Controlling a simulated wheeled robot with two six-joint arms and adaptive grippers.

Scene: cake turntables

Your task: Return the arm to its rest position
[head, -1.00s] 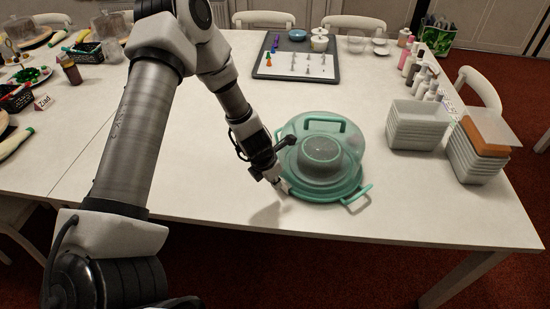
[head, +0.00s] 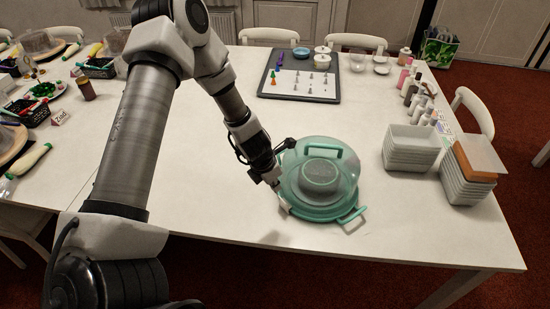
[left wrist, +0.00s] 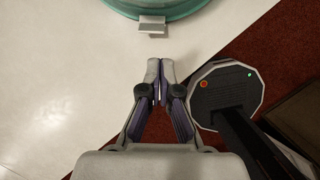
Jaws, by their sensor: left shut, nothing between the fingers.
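The turntable stands on the white table (head: 400,235). My right gripper is not in view.
Stacked white trays (head: 412,142) and a second stack (head: 466,185) stand right of the turntable. Bottles (head: 415,95) line the right edge. A dark board (head: 262,85) with small pieces lies behind. The table's front edge is close below my gripper; the front right is clear.

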